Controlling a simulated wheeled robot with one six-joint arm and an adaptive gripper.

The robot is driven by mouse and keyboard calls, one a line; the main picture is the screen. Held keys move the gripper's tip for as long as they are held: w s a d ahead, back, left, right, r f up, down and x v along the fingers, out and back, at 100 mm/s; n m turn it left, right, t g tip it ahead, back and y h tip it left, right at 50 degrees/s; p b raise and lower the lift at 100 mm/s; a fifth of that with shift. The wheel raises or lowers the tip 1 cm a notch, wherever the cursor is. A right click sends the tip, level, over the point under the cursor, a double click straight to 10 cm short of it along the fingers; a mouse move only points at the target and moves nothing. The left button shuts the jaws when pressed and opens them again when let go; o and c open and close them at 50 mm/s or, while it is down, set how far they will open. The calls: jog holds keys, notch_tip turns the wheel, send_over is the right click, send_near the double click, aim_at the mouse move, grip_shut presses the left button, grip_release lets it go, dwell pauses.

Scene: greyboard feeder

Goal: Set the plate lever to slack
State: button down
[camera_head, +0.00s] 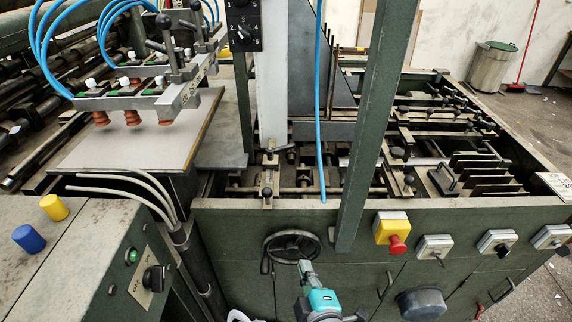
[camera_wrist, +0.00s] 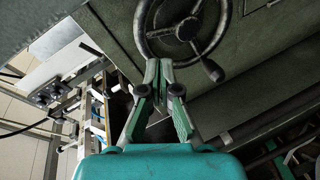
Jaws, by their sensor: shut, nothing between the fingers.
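My gripper (camera_head: 304,266) is teal, with its fingers up in front of the green machine panel. It also shows in the wrist view (camera_wrist: 158,68), with its fingertips together and nothing between them. Just beyond the fingertips is a dark handwheel (camera_head: 291,246) with a knobbed handle; its hub and rim fill the top of the wrist view (camera_wrist: 187,29). I cannot tell whether the fingers touch the rim. No part is clearly marked as the plate lever. Grey switch boxes with small dark handles, one in the middle right (camera_head: 434,247) and one farther right (camera_head: 497,242), stand on the panel.
A yellow box with a red stop button (camera_head: 398,244) sits right of a slanted green post (camera_head: 372,130). A dark rounded cover (camera_head: 422,303) juts out below. A console with a black rotary knob (camera_head: 153,279) stands at left. A blue hose (camera_head: 319,110) hangs above the wheel.

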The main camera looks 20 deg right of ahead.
aim_at(287, 149)
jog(key=w+a+r+h, duration=0.1)
jog(key=w+r+h, duration=0.1)
jog(key=w+r, duration=0.3)
jog(key=w+a+r+n+h, duration=0.1)
jog(key=w+r, duration=0.4)
jog(key=r, duration=0.7)
jog(key=shift+w+a+r+g+h, duration=0.15)
jog(key=shift+w+g+h, duration=0.2)
jog(key=shift+h, duration=0.35)
jog(key=x, duration=1.4)
